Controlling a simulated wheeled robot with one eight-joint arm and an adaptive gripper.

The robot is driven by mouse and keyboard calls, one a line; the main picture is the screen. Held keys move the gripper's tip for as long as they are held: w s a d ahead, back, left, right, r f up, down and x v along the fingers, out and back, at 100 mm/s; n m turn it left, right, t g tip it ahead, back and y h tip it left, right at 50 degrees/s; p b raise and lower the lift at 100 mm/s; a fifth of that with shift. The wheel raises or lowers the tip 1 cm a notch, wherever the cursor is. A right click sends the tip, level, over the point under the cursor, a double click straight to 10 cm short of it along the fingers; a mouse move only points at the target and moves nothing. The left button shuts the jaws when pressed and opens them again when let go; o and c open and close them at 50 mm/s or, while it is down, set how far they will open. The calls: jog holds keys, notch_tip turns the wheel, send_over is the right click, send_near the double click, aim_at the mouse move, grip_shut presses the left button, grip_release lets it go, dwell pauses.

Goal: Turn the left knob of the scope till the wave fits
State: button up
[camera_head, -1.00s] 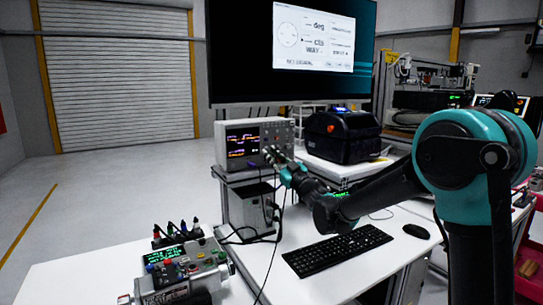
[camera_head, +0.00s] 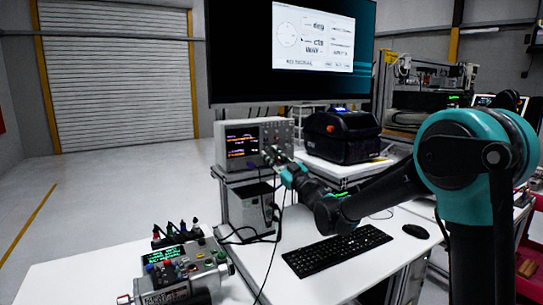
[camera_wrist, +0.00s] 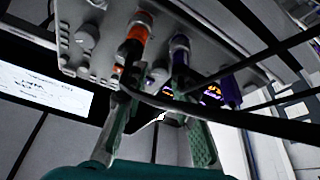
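The scope (camera_head: 235,125) stands on a raised shelf, its lit screen (camera_head: 242,141) showing orange and purple traces too small to read. My gripper (camera_head: 271,155) is at the right part of its front face, among the controls. In the wrist view, the scope's front panel (camera_wrist: 107,30) fills the top, with knobs and plugged leads. The two fingers of my gripper (camera_wrist: 155,105) reach up toward the panel with a gap between them. A small grey knob (camera_wrist: 159,74) shows near the gap; I cannot tell whether the fingers touch it. Cables partly hide the fingertips.
An orange plug (camera_wrist: 136,35), a purple plug (camera_wrist: 180,48) and a dark cable (camera_wrist: 235,117) crowd the fingers. A large monitor (camera_head: 240,60) hangs above. A black case (camera_head: 341,135) stands right of the scope; a keyboard (camera_head: 337,250) lies on the lower bench.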

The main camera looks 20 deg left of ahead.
jog(key=v, duration=1.1)
jog(key=shift+d+f, duration=0.15)
jog(key=shift+d, duration=0.05)
jog(key=shift+s, duration=0.1)
jog(key=w+d+f+m+t+h, duration=0.35)
jog(key=d+h, duration=0.25)
jog(key=d, duration=0.3)
jog(key=w+d+f+m+t+h, duration=0.2)
jog(key=d+m+h, duration=0.3)
jog(key=d, duration=0.4)
jog(key=s+d+f+m+g+h, duration=0.35)
jog(key=d+f+h, duration=0.25)
jog(key=d+f, duration=0.6)
jog(key=s+d+f+m+g, duration=0.1)
jog(key=s+d+f+g, duration=0.2)
jog(key=s+f, duration=0.2)
jog(key=s+d+f+m+g+h, duration=0.1)
jog(key=s+d+f+g, duration=0.2)
jog(key=s, duration=0.8)
jog(key=s+d+f+m+g, duration=0.1)
jog(key=s+d+f+g, duration=0.2)
jog(key=s+d+f, duration=0.2)
jog(key=s+f, duration=0.2)
jog(key=s, duration=0.1)
jog(key=shift+s+f+g+h, duration=0.3)
jog(key=shift+g, duration=0.1)
jog(key=shift+d, duration=0.15)
